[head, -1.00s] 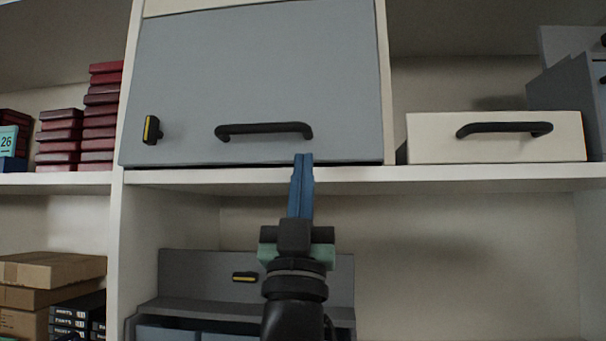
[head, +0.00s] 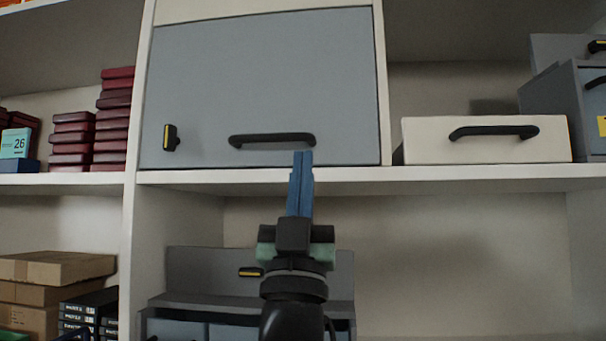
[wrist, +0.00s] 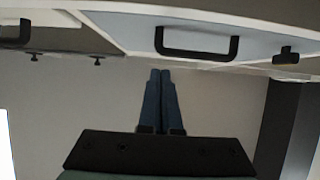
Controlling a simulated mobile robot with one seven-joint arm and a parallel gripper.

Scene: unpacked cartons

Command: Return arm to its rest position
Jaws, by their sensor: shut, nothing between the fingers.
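My gripper (head: 303,154) is in the middle of the head view, pointing up, with its two blue fingers pressed together and nothing between them. Its tips appear just below the black handle (head: 272,139) of a closed grey cabinet door (head: 265,85); I see no contact with the handle. In the wrist view the shut fingers (wrist: 160,72) point toward the door's lower edge, and the handle (wrist: 196,52) shows above and to the right of them, apart from the tips.
A cream box with a black handle (head: 487,150) stands on the shelf (head: 450,177) at right, beside grey drawers (head: 560,105). Dark red boxes (head: 112,125) are stacked at left. A grey open unit (head: 300,275) stands behind my arm.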

